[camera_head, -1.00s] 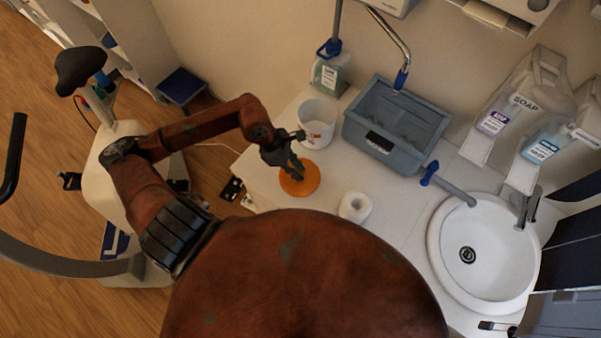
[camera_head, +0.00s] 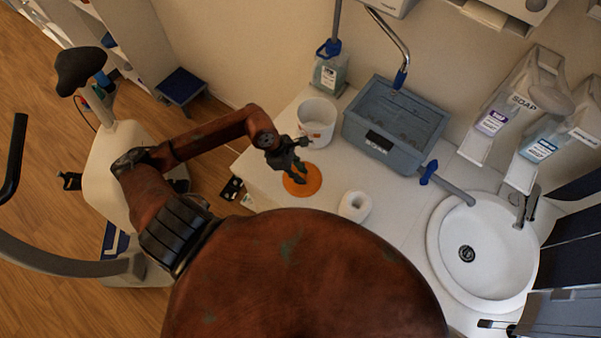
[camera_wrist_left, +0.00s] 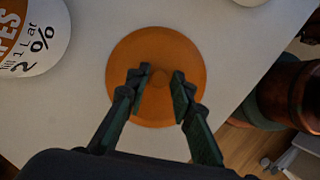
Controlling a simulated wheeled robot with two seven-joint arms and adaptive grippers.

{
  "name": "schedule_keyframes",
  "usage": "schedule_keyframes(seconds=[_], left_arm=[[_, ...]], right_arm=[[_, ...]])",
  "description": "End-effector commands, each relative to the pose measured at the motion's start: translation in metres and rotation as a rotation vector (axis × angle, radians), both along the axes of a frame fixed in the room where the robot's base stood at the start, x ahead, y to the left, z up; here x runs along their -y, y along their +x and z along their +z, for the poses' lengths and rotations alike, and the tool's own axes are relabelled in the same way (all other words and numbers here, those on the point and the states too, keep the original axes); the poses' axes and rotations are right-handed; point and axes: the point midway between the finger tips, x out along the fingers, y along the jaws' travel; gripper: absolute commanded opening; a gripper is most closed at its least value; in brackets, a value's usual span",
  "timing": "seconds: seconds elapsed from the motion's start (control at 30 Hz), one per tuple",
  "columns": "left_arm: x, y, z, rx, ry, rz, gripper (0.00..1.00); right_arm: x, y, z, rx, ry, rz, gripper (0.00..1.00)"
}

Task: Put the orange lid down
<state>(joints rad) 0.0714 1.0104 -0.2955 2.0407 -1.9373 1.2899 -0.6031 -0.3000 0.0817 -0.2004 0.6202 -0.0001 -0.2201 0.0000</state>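The orange lid (camera_head: 313,184) is a round disc lying flat on the white counter, near its left edge. It fills the middle of the left wrist view (camera_wrist_left: 157,110), with a small knob at its centre. My left gripper (camera_head: 297,177) is directly over the lid. In the left wrist view its two dark fingers (camera_wrist_left: 161,80) are apart, one on each side of the knob, with a gap visible between them. I cannot tell whether a fingertip touches the lid. My right gripper is in neither view.
A white tub (camera_head: 317,112) stands just behind the lid. A white roll (camera_head: 354,207) is to the right. A grey-blue bin (camera_head: 385,160) and a sink (camera_head: 487,280) are farther right. Bare counter (camera_head: 330,215) lies between lid and roll.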

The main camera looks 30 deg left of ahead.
Motion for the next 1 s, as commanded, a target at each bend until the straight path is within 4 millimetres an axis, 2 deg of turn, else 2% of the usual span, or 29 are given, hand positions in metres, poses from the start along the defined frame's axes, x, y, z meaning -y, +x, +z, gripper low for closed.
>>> schedule_keyframes(seconds=[0.1, 0.37, 0.53, 1.0], left_arm=[[0.000, 0.000, -0.001, -0.002, 0.001, 0.001, 0.33], [0.000, -0.001, -0.001, -0.002, 0.001, 0.001, 0.33], [-0.004, -0.001, 0.008, 0.000, 0.003, 0.000, 0.33], [-0.037, -0.016, 0.090, 0.000, 0.005, 0.001, 0.33]], right_arm=[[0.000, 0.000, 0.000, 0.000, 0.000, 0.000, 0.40], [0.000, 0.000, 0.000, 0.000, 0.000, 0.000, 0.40], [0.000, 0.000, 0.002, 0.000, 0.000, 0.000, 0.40], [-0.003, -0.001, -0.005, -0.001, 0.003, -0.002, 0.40]])
